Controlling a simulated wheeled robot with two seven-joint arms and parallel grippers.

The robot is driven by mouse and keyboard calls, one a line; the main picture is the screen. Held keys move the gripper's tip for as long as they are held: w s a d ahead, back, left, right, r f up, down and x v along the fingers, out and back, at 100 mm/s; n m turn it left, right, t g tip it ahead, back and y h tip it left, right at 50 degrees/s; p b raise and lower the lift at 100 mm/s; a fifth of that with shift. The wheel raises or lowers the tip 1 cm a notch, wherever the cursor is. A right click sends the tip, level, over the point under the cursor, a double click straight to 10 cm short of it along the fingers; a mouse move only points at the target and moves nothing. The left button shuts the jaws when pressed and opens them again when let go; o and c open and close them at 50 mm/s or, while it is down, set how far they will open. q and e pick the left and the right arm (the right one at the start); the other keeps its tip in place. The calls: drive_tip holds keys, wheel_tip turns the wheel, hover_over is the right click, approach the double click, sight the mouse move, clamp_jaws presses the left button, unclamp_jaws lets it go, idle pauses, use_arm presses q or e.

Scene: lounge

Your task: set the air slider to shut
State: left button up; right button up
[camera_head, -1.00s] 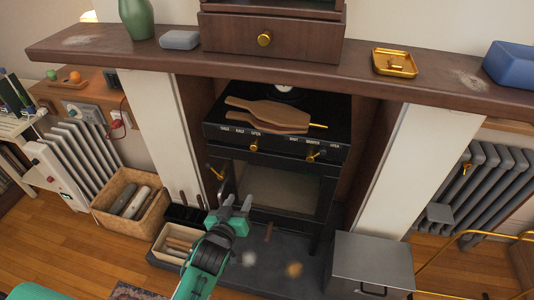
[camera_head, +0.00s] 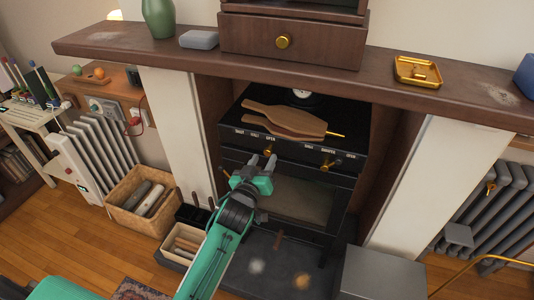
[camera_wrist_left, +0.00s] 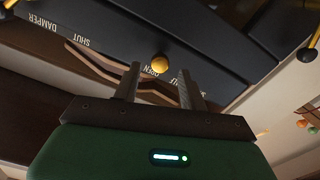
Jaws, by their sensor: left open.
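The black stove (camera_head: 232,133) has two sliders with brass knobs on its front panel. The left knob (camera_head: 267,151) sits below the OPEN label at the right end of its scale; the word "air" is not legible. The right knob (camera_head: 327,165) belongs to the scale marked DAMPER in the left wrist view. My left gripper (camera_head: 262,163) is open just in front of the left knob. In the left wrist view, which is upside down, the left knob (camera_wrist_left: 160,62) lies just beyond and between the fingertips (camera_wrist_left: 159,72), beside OPEN. Contact is not visible. My right gripper is not in view.
Wooden bellows (camera_head: 285,120) lie on the stove top, their brass nozzle pointing right. A mantel shelf (camera_head: 330,83) overhangs above. A grey metal box (camera_head: 383,272) stands at lower right. A wicker basket (camera_head: 138,205) and a small tool crate (camera_head: 183,245) stand left.

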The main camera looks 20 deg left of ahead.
sight(267, 154)
use_arm(q)
drive_tip(key=shift+w+d, duration=0.1)
drive_tip(key=shift+w, duration=1.85)
clamp_jaws()
